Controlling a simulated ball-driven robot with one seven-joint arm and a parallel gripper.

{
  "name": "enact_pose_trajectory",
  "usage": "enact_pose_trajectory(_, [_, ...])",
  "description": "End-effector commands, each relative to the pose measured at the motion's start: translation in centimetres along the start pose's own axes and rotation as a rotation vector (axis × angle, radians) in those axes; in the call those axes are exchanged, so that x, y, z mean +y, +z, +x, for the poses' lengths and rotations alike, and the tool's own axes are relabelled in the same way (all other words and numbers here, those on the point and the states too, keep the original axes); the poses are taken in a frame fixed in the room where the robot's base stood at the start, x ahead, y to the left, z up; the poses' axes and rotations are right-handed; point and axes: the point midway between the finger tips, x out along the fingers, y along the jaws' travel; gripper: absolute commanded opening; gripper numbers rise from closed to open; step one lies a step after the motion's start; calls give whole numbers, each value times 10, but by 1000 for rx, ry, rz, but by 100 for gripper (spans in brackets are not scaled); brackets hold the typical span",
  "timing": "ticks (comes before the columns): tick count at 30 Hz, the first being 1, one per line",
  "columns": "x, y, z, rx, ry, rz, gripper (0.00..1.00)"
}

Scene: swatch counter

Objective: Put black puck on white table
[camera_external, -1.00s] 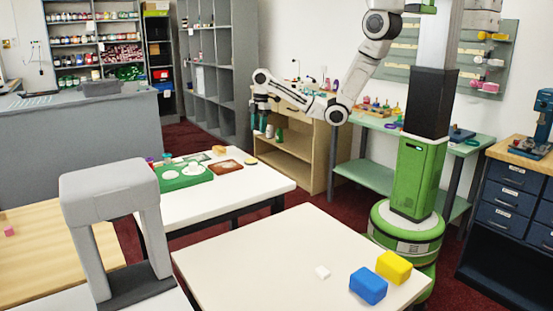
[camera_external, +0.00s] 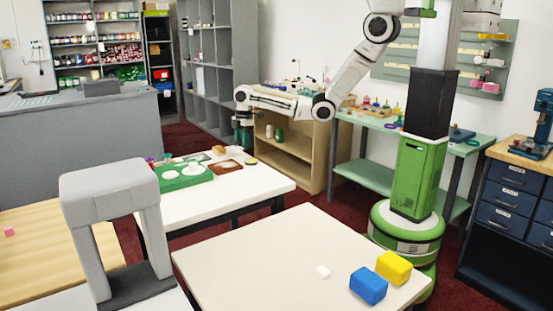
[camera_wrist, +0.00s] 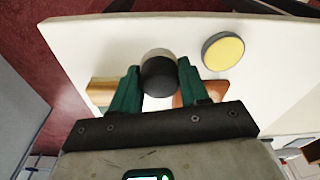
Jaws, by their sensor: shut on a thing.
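My gripper (camera_external: 243,146) is shut on the black puck (camera_wrist: 158,77), seen between the green fingers (camera_wrist: 158,84) in the wrist view. The puck shows a dark rounded face and a paler upper part. In the external view it is too small to make out. My gripper is over the back part of the white table (camera_external: 265,178), which fills much of the wrist view (camera_wrist: 95,40). I cannot tell the height of the puck above the table. A yellow-topped disc (camera_wrist: 223,51) with a dark rim lies on this table, to the right of the puck.
The same table holds a green tray (camera_external: 183,183), a brown board (camera_external: 232,167) and a small wooden block (camera_external: 219,150).

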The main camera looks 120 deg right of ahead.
Motion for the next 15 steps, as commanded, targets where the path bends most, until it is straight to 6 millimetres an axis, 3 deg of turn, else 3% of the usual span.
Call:
enact_pose_trajectory(10, [6, -1, 35, 0, 2, 0, 15])
enact_pose_trajectory(15, [6, 0, 40, 0, 3, 1, 15])
